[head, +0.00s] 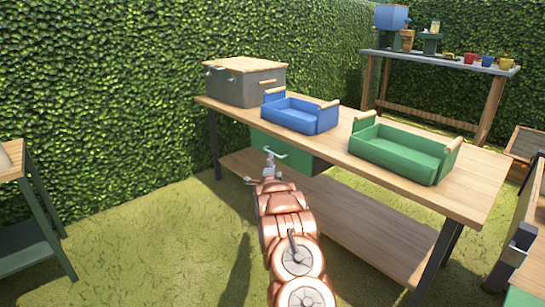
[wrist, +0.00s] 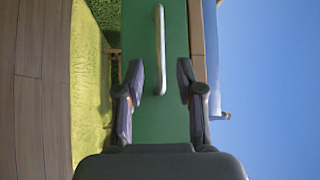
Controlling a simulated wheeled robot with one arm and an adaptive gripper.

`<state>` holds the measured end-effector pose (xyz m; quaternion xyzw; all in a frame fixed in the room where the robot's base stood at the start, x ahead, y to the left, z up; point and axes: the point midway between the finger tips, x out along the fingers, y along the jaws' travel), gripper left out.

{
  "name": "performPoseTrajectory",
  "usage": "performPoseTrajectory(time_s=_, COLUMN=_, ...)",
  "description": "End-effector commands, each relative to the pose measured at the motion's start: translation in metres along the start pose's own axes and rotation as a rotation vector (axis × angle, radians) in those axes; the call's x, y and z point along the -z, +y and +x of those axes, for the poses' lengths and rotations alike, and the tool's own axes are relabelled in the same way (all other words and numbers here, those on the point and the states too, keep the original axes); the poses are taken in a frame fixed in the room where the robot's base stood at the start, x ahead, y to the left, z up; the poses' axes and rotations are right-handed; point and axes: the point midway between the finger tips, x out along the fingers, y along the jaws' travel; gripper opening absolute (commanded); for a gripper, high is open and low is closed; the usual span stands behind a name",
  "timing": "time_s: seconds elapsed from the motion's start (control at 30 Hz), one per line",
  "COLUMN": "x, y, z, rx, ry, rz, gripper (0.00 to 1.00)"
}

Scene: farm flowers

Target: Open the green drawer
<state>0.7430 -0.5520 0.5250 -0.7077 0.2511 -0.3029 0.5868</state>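The green drawer (head: 296,157) sits under the wooden tabletop of the long workbench and looks shut. Its pale bar handle (head: 275,153) stands out from the front. In the wrist view the green drawer front (wrist: 175,115) fills the middle, with the handle (wrist: 160,50) running up the picture. My gripper (wrist: 160,78) is open, its two dark fingers apart on either side of the handle's line, nothing clamped between them. In the head view my gripper (head: 263,178) is just in front of the drawer; my arm hides part of the lower bench.
On the workbench (head: 475,190) stand a grey box with a wooden lid (head: 243,88), a blue tray (head: 300,117) and a green tray (head: 400,157). A lower shelf (head: 355,230) runs beneath. Other tables stand left and right. Grass left of my arm is clear.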

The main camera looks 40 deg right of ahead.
Motion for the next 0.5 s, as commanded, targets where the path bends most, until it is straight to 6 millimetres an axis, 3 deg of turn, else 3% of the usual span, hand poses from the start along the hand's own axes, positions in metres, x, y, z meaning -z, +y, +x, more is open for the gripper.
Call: performPoseTrajectory(time_s=0.5, x=0.0, y=0.002, z=0.038, rx=-0.001, ry=0.0, rz=-0.001, gripper=0.37)
